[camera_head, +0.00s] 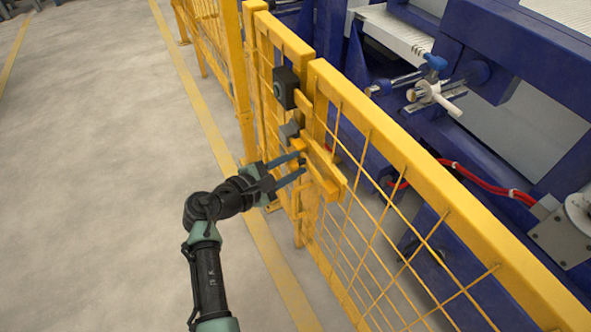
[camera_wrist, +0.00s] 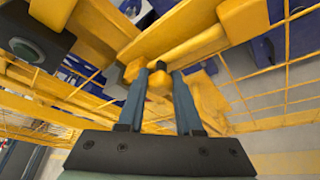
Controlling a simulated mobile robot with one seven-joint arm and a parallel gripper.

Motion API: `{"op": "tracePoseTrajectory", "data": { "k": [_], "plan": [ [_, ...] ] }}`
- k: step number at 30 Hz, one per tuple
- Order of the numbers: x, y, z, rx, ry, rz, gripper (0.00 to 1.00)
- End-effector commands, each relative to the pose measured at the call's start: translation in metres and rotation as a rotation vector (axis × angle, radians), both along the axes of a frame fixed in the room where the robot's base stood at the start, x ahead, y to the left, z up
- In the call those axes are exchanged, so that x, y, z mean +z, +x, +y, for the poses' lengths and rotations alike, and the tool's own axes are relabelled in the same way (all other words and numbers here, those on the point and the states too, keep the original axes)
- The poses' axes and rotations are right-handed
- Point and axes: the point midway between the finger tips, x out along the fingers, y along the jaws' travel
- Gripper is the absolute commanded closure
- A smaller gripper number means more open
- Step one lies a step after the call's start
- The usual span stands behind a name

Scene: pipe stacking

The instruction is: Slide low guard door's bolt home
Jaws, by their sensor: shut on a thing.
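The low guard door (camera_head: 400,160) is a yellow frame with wire mesh, beside a yellow post and fence panel. Its yellow bolt (camera_wrist: 190,50) runs across the upper middle of the wrist view, along a yellow plate. In the head view the bolt area (camera_head: 325,172) lies at the gap between door and post, partly hidden by my fingers. My gripper (camera_head: 302,166) reaches it from the left, on the aisle side.
A dark box with a round button (camera_head: 286,87) is fixed above the bolt; it also shows in the wrist view (camera_wrist: 27,47). Blue machinery (camera_head: 480,60) with a red hose (camera_head: 460,170) stands behind the fence. The grey floor (camera_head: 90,170) at left is clear.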

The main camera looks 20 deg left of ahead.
Motion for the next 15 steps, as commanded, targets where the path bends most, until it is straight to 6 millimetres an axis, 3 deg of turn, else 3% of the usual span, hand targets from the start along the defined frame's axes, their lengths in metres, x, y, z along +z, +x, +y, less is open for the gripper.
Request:
{"op": "tracePoseTrajectory", "data": {
  "k": [5, 6, 10, 15],
  "plan": [
    [0.0033, 0.0022, 0.0047, 0.014, 0.007, -0.007, 1.0],
    [0.0035, 0.0023, 0.0047, 0.014, 0.007, -0.007, 0.59],
    [0.0034, 0.0019, 0.0041, 0.012, 0.007, -0.006, 0.36],
    [0.0028, 0.0014, 0.0032, 0.01, 0.005, -0.005, 0.36]
  ]
}}
